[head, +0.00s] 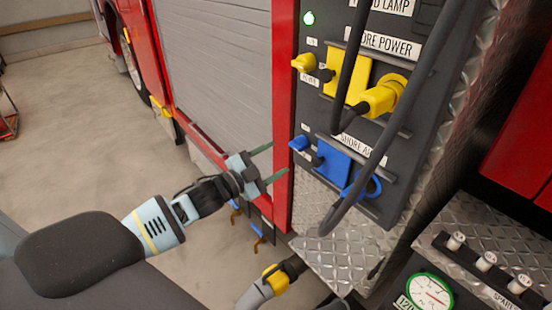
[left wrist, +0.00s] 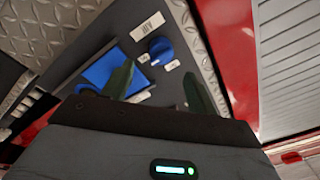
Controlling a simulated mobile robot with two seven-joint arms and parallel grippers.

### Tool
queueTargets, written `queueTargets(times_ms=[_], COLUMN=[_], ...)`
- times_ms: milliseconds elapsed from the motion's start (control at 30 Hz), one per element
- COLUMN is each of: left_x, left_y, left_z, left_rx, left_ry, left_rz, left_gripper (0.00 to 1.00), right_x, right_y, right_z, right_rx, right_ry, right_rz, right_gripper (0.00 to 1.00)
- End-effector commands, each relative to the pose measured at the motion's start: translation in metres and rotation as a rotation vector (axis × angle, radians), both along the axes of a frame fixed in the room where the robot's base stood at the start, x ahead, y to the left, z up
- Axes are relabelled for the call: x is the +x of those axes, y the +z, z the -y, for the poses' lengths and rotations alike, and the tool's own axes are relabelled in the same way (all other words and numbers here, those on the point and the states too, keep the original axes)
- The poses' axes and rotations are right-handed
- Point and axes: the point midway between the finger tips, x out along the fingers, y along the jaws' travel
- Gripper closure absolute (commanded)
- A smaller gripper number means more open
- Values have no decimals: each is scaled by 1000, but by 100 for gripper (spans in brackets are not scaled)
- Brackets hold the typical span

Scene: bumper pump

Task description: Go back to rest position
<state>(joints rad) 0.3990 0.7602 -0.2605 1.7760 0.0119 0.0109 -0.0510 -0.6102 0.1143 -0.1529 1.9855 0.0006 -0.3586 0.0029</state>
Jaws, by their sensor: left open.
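My left gripper (head: 271,164) is open and empty, with its two green fingers apart in front of the red truck post, just left of the panel. It is apart from the blue shore air socket (head: 334,162) and the small blue knob (head: 299,143). In the left wrist view the fingers (left wrist: 157,88) show in front of the panel, with the blue socket cover (left wrist: 103,70) and the blue knob (left wrist: 160,47) beyond. My right gripper is not in view.
The dark panel also holds a yellow shore power plug (head: 384,96) with hanging black cables. Diamond plate (head: 340,250) and a gauge (head: 430,291) are at lower right. A hose with a yellow fitting (head: 275,279) is at the bottom. Open floor (head: 70,140) lies at left.

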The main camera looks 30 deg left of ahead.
Motion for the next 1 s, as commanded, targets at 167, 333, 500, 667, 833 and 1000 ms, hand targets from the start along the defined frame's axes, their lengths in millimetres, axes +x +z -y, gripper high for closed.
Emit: queueTargets(times_ms=[167,333,500,667,833,1000], left_x=[0,0,-2,-25,-78,-144], left_y=[0,0,-5,-47,-119,-181], left_z=[0,0,2,18,44,69], left_rx=[0,0,-8,-71,-182,-292], left_ry=[0,0,1,14,55,117], left_rz=[0,0,-12,-105,-283,-470], left_gripper=[42,42,42,42,42,42], right_x=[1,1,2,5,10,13], right_y=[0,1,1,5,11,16], right_z=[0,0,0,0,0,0], right_rx=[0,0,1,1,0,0], right_ry=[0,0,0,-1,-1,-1], right_rz=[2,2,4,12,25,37], right_gripper=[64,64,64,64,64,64])
